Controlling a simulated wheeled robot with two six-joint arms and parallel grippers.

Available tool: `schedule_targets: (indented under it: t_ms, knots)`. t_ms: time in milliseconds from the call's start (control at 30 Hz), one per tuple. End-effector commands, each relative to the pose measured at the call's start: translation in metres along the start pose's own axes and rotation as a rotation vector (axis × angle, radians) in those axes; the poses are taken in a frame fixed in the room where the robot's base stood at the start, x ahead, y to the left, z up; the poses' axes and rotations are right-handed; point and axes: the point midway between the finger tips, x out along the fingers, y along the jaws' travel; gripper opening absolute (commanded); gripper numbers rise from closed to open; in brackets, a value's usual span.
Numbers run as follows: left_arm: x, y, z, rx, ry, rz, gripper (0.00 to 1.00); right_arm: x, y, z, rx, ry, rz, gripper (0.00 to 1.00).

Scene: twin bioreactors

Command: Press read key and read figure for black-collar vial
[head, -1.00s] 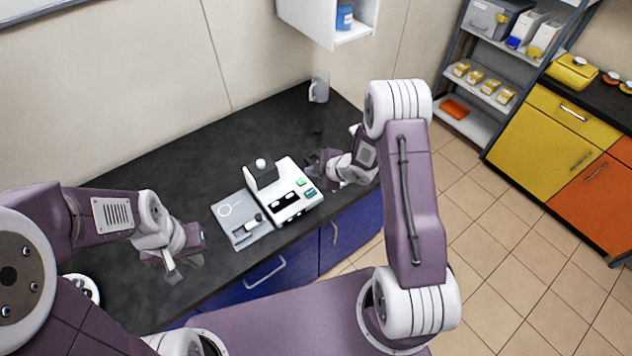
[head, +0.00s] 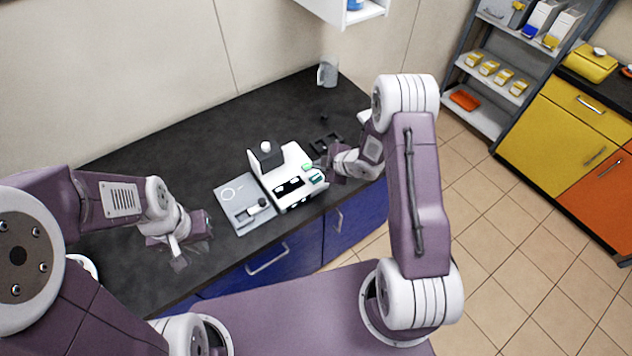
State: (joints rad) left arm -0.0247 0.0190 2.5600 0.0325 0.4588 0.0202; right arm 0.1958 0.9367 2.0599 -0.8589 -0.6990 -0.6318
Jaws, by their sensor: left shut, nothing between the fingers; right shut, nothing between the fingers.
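A white reader (head: 297,172) stands on the dark bench, with a black block and white knob (head: 266,148) at its back left. It has dark windows on its front and small green keys (head: 316,178) at its right side. I cannot read any figure on it. A grey plate (head: 232,205) with a ring mark lies against its left side and bears a small black-and-white part (head: 257,207); I cannot tell if this is the black-collar vial. My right gripper (head: 334,162) is shut and empty, just right of the reader. My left gripper (head: 180,258) is shut and empty, left of the plate.
A small dark holder (head: 325,142) sits behind my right gripper. A clear mug (head: 328,71) stands at the bench's back. Blue drawers (head: 268,265) are below the front edge. The bench behind the plate is clear. Shelving and yellow cabinets (head: 550,140) stand apart at right.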

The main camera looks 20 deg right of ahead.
Motion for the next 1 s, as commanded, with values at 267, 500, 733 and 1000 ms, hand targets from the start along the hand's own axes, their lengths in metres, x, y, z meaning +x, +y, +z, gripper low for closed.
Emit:
schedule_targets:
  t_ms: [267,500,733,1000]
  knots:
    - [0.032,-0.001,0.003,0.0,0.0,0.0,0.0,0.025,-0.018,0.018,-0.001,0.0,0.0,0.0]
    - [0.03,-0.001,0.003,0.0,0.0,0.0,0.0,0.024,-0.017,0.017,-0.001,0.0,0.0,0.0]
    - [0.03,-0.001,0.003,0.0,0.0,0.0,0.0,0.024,-0.017,0.017,-0.001,0.0,0.0,0.0]
    - [0.03,-0.001,0.003,0.0,0.0,0.0,0.0,0.024,-0.017,0.017,0.0,0.0,0.0,0.0]
